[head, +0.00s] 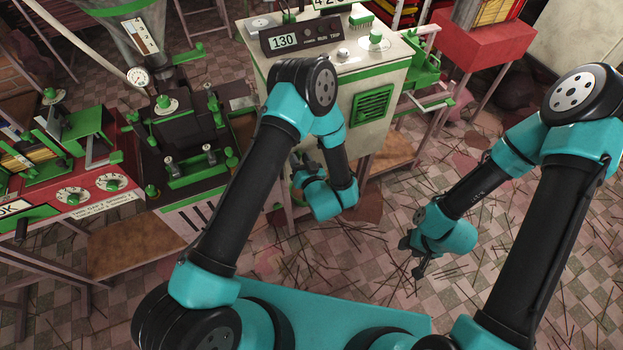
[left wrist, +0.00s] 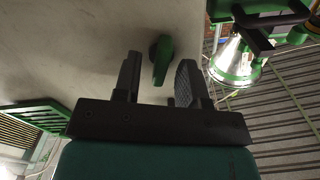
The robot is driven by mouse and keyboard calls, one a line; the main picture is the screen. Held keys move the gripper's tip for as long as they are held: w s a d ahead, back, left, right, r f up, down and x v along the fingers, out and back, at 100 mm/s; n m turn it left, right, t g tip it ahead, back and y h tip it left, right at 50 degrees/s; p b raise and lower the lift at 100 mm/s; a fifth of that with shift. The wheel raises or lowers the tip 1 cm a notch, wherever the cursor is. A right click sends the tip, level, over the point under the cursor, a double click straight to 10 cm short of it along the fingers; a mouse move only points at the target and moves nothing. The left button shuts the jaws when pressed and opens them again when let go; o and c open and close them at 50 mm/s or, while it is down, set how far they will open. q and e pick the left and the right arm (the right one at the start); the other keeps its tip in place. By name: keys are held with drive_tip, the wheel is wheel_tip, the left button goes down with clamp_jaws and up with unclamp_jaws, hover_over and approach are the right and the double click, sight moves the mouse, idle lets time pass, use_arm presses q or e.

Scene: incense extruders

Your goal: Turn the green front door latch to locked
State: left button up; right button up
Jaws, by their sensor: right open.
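The green latch (left wrist: 161,60) is a small knob with a tapered handle on a pale panel in the left wrist view. It appears between the two dark fingertips of my left gripper (head: 298,162), which is open. Whether the fingers touch it I cannot tell. In the head view my left gripper is low beside the pale cabinet (head: 385,65), and my own arm hides much of that area; I cannot make out the latch there. My right gripper (head: 414,258) is open and empty over the tiled floor, away from the cabinet.
A green vent (head: 372,105) is on the cabinet's front. A dark and green press (head: 185,140) stands to its left, with a red machine (head: 90,190) beyond. A red stand (head: 485,42) is at the back right. The floor around my right arm has scattered sticks.

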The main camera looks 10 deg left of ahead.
use_arm(q)
drive_tip(key=v, duration=1.7)
drive_tip(key=w+a+f+n+g+h, duration=0.1)
drive_tip(key=w+a+f+g+h, duration=0.4)
drive_tip(key=a+f+g+h, duration=0.3)
drive_tip(key=s+a+m+g+h, duration=0.2)
drive_tip(key=s+a+g+h, duration=0.4)
drive_tip(key=s+a, duration=0.2)
drive_tip(key=shift+s+a, duration=0.4)
drive_tip(key=shift+s, duration=0.75)
